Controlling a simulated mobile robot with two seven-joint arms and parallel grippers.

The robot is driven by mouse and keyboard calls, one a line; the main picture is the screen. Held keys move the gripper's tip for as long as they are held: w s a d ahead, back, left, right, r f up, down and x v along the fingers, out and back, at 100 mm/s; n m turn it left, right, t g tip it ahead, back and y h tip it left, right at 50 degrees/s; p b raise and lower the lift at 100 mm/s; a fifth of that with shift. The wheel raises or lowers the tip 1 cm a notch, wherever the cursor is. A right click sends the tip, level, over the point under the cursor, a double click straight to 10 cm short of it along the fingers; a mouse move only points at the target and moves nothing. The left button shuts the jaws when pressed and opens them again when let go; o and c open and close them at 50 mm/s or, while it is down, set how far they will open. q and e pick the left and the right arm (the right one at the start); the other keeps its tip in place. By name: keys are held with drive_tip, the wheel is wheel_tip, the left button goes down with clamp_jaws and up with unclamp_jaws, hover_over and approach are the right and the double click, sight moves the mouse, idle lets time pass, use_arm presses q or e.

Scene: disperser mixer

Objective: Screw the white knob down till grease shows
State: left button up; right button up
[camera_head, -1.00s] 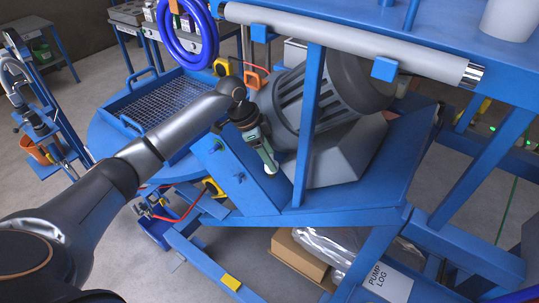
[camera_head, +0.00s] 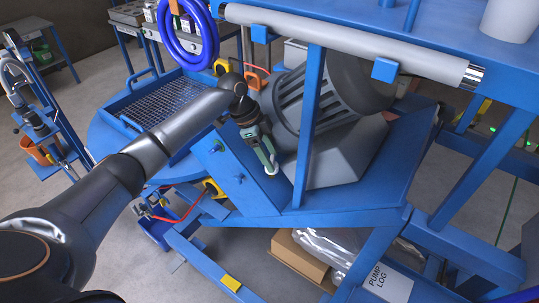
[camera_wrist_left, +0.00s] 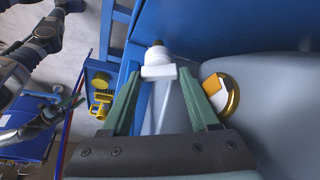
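The white knob (camera_wrist_left: 158,71) shows in the left wrist view as a white crosspiece with a white cylinder and a dark tip beyond it. It lies between the two green fingertips of my left gripper (camera_wrist_left: 160,77). The fingers are apart, with small gaps visible on both sides, so contact is not evident. In the head view my left gripper (camera_head: 268,160) points down beside the grey motor (camera_head: 318,98), over the blue sloped plate; the knob cannot be made out clearly there. No grease can be made out.
A brass ring (camera_wrist_left: 232,97) with an orange and white tag sits close right of the fingers. A blue upright post (camera_head: 308,125) stands right of the gripper. Yellow fittings (camera_wrist_left: 100,108) lie left in the wrist view. A white pipe (camera_head: 345,43) runs above.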

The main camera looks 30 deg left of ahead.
use_arm(q)
drive_tip(key=o, duration=0.4)
drive_tip(key=shift+r, duration=0.1)
idle(0.4)
